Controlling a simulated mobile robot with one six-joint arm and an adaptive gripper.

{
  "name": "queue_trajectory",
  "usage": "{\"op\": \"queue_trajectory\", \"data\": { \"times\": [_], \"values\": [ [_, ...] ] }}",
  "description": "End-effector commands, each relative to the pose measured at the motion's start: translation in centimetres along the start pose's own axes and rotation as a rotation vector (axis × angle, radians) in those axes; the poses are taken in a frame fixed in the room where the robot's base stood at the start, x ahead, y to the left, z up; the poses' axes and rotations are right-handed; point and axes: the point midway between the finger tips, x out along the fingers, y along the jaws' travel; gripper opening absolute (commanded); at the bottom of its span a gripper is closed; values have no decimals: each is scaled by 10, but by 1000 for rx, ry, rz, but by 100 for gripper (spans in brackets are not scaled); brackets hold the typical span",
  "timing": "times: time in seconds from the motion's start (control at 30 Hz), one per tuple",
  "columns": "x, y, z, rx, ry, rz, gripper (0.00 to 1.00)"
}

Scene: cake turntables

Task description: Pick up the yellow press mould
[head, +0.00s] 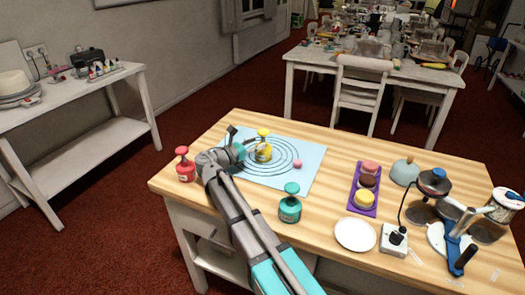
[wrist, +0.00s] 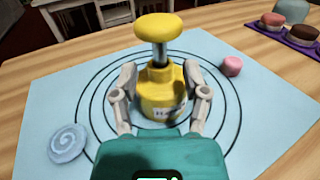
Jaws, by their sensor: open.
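The yellow press mould (head: 263,152) stands upright on the light blue mat with printed rings (head: 310,160). It has a round yellow knob, a metal stem and a wide yellow body. In the wrist view the yellow press mould (wrist: 160,90) stands between the two fingers of my gripper (wrist: 161,88). The fingers are open, one on each side of its body, and I cannot tell whether they touch it. In the head view my gripper (head: 248,150) is at the mould's left, partly hiding it.
A red press mould (head: 185,168) stands left of the mat and a teal one (head: 290,208) in front of it. A pink ball (wrist: 232,66) and a blue swirl disc (wrist: 68,142) lie on the mat. A purple tray (head: 352,201) and white plate (head: 355,235) are to the right.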

Motion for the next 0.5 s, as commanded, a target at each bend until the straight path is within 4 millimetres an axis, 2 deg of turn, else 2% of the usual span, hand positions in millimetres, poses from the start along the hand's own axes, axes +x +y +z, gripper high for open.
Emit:
{"op": "queue_trajectory", "data": {
  "times": [0.23,0.5],
  "values": [
    [28,1,-1,0,0,-1,59],
    [36,0,-1,0,0,-1,59]
  ]
}}
